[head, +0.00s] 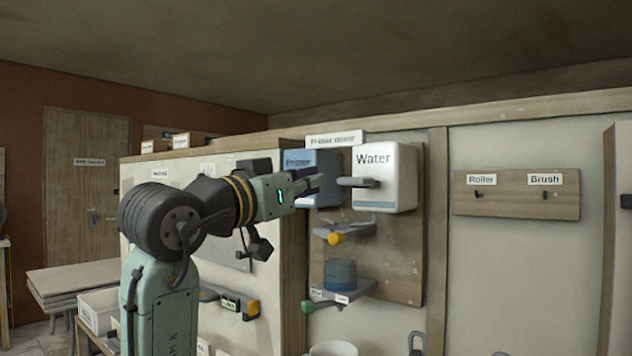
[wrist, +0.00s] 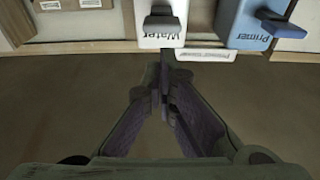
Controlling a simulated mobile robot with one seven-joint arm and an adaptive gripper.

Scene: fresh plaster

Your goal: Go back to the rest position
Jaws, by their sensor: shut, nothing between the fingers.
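My gripper (head: 312,182) is raised at the end of my bent arm, in front of the primer mixer on the wall. It is shut and empty, and its fingertips meet in the wrist view (wrist: 163,90). In the head view it overlaps the blue Primer box (head: 325,165), hiding part of it. The white Water box (head: 400,175) is just right of the fingers. Both boxes show upside down at the top of the wrist view, Water (wrist: 160,20) left and Primer (wrist: 250,22) right. I cannot tell the exact gap to them.
Below the boxes are a yellow knob (head: 335,239), a clear container of blue liquid (head: 340,274) and a green knob (head: 307,307). A board with Roller and Brush hooks (head: 517,206) is at right. Stacked boards (head: 75,280) and a white bin (head: 97,311) are at lower left.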

